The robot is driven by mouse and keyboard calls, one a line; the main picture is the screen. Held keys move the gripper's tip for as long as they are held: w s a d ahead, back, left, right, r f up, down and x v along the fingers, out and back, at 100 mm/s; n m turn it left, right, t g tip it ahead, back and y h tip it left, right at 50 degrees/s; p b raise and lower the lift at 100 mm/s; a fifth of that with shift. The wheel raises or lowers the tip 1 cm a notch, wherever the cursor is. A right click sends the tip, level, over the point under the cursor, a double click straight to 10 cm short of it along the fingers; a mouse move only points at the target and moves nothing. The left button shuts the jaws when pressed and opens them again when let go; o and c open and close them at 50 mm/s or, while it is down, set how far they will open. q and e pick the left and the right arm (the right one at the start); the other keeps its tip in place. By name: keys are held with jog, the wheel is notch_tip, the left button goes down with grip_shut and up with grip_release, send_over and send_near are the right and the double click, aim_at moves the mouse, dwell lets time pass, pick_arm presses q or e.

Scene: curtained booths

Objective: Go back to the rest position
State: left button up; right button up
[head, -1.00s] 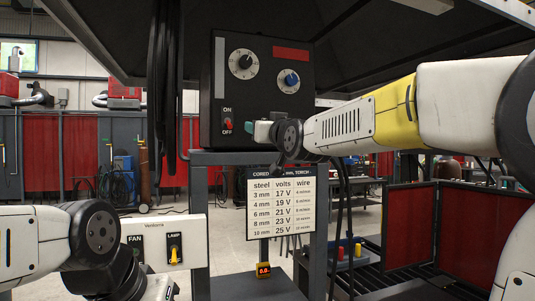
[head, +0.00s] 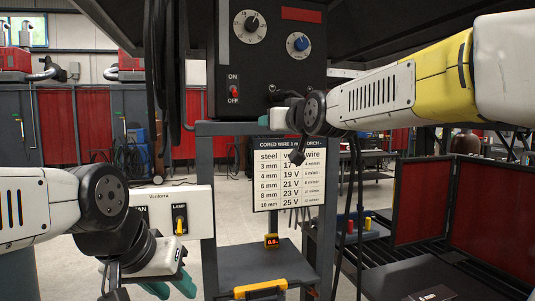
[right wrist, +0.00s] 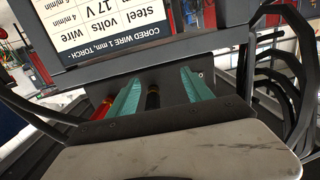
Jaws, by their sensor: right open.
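My left gripper (head: 170,286) hangs at the lower left of the head view, below the white switch panel. Its teal fingers are apart with nothing seen between them. My right arm reaches in from the right, across the front of the post below the black control box. Its gripper is mostly hidden behind the wrist in the head view, with a bit of teal finger showing. In the right wrist view my right gripper (right wrist: 157,92) has its two teal fingers apart and empty, under the printed chart (right wrist: 120,32). The chart also shows in the head view (head: 289,183).
The black control box (head: 266,80) has two dials and a red switch. The white panel (head: 158,196) carries a lamp switch; my left arm partly covers its fan label. A yellow-handled item (head: 260,290) lies on the shelf below. Red screens (head: 487,210) stand at right.

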jog(key=s+d+f+g+h, duration=0.1)
jog(key=s+d+f+g, duration=0.1)
jog(key=s+f, duration=0.6)
jog(key=s+d+f+m+g, duration=0.1)
jog(key=s+d+f+g, duration=0.2)
jog(key=s+f+g, duration=0.2)
jog(key=s+d+f+m+g+h, duration=0.1)
jog(key=s+d+f+g, duration=0.2)
jog(key=s+f, duration=0.9)
notch_tip(320, 180, down, 3)
jog(key=shift+d+f+g+h, duration=0.1)
jog(key=shift+d+g+h, duration=0.05)
jog(key=shift+g+h, duration=0.15)
